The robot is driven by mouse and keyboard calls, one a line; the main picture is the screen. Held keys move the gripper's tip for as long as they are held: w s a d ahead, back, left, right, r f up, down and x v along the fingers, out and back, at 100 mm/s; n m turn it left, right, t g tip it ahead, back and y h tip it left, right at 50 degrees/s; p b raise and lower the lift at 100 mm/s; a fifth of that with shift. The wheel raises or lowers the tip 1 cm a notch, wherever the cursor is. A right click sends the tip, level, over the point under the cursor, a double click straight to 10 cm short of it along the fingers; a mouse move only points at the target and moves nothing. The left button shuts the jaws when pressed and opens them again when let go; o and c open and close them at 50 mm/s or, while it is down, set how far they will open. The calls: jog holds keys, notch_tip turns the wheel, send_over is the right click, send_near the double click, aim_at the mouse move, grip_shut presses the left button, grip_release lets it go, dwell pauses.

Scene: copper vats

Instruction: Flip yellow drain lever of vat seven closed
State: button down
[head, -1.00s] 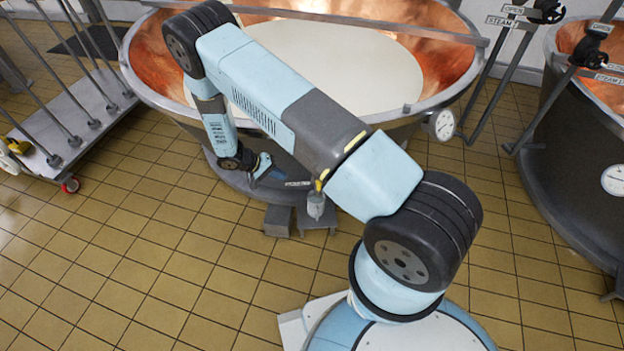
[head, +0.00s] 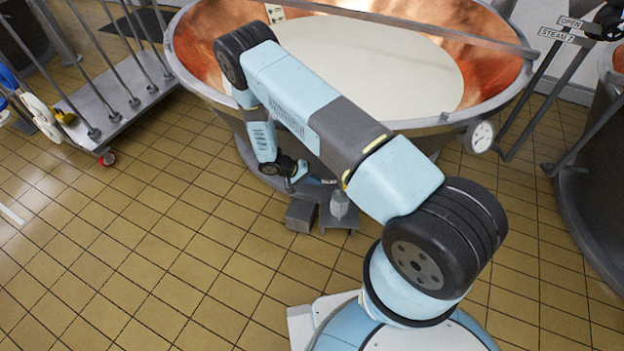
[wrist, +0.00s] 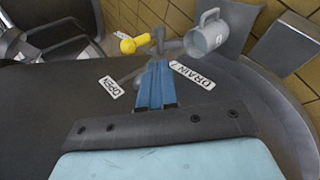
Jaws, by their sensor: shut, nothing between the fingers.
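The yellow drain lever (wrist: 130,44) shows in the wrist view, just beyond and left of my fingertips, pointing left from a grey valve stem. I cannot make it out in the head view, where my arm crosses that area. My gripper (wrist: 155,68) is shut and empty, its blue fingers close to the valve; I cannot tell whether they touch it. In the head view my gripper (head: 325,181) is low at the front of the vat (head: 225,120). An OPEN label (wrist: 111,87) lies left of the fingers and a DRAIN label (wrist: 192,75) right of them.
A grey jug (wrist: 207,36) is by the valve, right of the lever; it also shows in the head view (head: 339,207). A grey block (head: 300,215) stands on the floor beside it. A wheeled rack (head: 125,110) is at left. Tiled floor in front is clear.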

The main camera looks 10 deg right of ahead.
jog(key=d+f, duration=0.4)
jog(key=d, duration=0.5)
jog(key=shift+s+f, duration=0.2)
jog(key=shift+s, duration=0.05)
